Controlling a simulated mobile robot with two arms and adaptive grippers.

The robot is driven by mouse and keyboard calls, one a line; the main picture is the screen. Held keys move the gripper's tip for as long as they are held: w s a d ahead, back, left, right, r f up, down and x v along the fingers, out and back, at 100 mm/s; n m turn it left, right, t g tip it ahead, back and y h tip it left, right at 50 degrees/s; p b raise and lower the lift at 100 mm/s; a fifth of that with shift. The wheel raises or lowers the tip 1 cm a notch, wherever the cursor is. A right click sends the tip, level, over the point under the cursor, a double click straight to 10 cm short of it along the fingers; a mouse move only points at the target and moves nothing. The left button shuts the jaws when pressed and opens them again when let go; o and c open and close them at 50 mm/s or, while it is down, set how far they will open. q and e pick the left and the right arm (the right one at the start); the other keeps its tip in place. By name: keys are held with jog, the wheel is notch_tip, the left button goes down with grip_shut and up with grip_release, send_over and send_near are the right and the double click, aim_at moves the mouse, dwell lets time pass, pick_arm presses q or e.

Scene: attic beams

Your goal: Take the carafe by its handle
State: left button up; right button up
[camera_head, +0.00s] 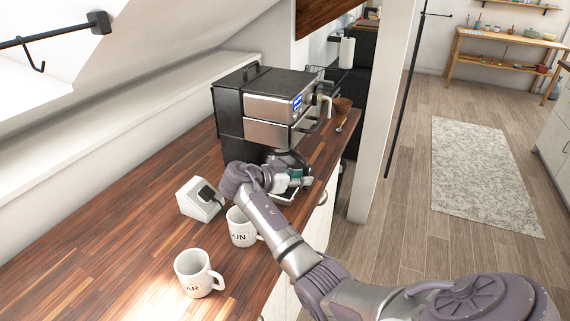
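I cannot make out a carafe for certain. A dark rounded shape (290,158) sits under the front of the coffee machine (270,108), largely covered by my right gripper; I cannot tell whether it is the carafe or part of the gripper. A small item with a pale, curved handle (329,106) shows at the machine's far right edge, mostly hidden behind it. My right gripper (297,178) is at the machine's base, over its light drip tray (284,197). Its fingers are too small and overlapped to read. My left gripper is out of view.
Two white lettered mugs (193,275) (240,228) stand on the wooden counter (110,225) near my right arm. A small white box-like device (198,200) stands behind them. The counter's left part is clear. A white post (382,110) rises on the right.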

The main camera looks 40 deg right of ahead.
grip_shut()
jog(key=shift+w+r, duration=0.1)
jog(key=shift+r, duration=0.2)
